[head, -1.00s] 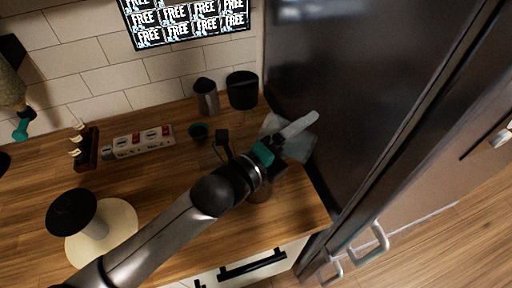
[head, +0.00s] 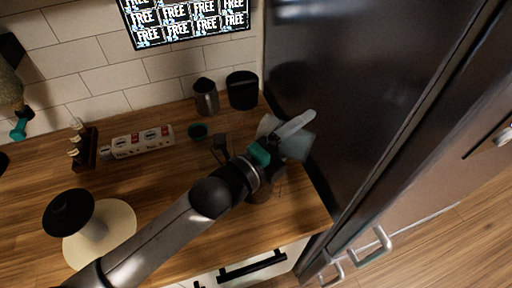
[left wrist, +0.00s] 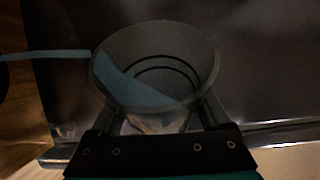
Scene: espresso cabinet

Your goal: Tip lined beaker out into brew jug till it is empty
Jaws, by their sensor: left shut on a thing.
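My left gripper (head: 275,155) is shut on the lined beaker (head: 300,145), a pale, see-through vessel, above the counter's right end. The left wrist view shows the beaker (left wrist: 155,65) between the fingers, its round mouth and inner rings visible. A bluish patch lies inside it; I cannot tell whether that is liquid. A pale strip (head: 297,124) crosses the beaker in the head view; what it is stays unclear. A brownish glass vessel (head: 261,193), perhaps the brew jug, shows partly below the gripper, mostly hidden by my arm. My right gripper is out of view.
A tall dark fridge (head: 350,80) stands close right of the beaker. A black-topped stand (head: 70,212) is at the left.

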